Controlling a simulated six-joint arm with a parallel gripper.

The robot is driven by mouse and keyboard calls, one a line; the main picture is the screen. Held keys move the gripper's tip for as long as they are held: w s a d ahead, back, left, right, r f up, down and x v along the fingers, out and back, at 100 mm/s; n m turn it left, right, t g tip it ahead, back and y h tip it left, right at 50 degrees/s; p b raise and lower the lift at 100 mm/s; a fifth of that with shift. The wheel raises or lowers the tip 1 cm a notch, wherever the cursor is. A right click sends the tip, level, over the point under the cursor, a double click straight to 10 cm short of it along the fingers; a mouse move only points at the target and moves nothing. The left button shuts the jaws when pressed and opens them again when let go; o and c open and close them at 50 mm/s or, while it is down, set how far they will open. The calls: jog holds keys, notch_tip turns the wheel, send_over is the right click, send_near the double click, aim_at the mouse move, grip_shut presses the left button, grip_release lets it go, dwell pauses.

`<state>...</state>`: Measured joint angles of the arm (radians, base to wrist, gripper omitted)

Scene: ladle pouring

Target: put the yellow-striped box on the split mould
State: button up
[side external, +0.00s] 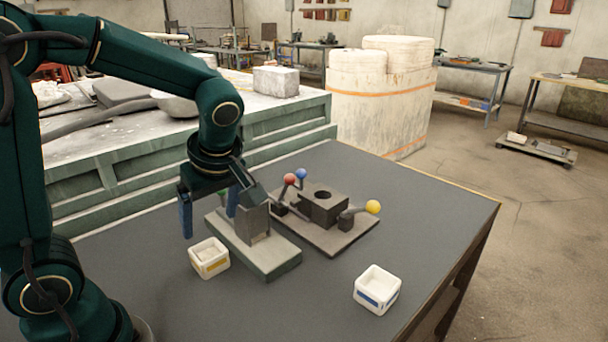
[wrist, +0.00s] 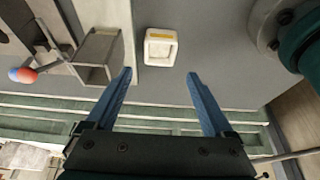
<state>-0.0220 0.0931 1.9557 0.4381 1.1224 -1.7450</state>
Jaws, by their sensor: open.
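The yellow-striped box (side external: 209,264) is a small white open-topped box, upright on the dark table. In the wrist view the box (wrist: 160,35) lies beyond the fingertips, in line with the gap between them. My gripper (side external: 209,215) is open and empty, above the table behind the box; its two blue fingers also show in the wrist view (wrist: 159,75). A dark block with a round hole, which looks like the split mould (side external: 324,210), sits on a flat plate with ball-ended levers: red, blue and yellow. It stands to the right of my gripper, and its top hole looks empty.
A grey upright frame on a pale base (side external: 275,262) stands between my gripper and the mould, and shows close left of the box in the wrist view (wrist: 97,52). A blue-striped white box (side external: 377,290) is at front right. The table's front middle is clear.

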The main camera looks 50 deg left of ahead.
jog(key=s+d+r+m+t+h, duration=0.2)
jog(key=d+m, duration=0.2)
jog(key=m, duration=0.3)
jog(key=s+d+r+m+t+h, duration=0.1)
jog(key=s+d+m+t, duration=0.1)
jog(key=m, duration=0.6)
jog(key=shift+s+d+r+t+h, duration=0.4)
jog(key=shift+s+d, duration=0.35)
jog(key=shift+d, duration=0.15)
jog(key=shift+o, duration=0.2)
jog(key=m, duration=0.1)
jog(key=d+m, duration=0.1)
jog(key=shift+s+d+m+t+h, duration=0.1)
jog(key=shift+s+m+t+h, duration=0.2)
jog(key=shift+s+m+t, duration=0.1)
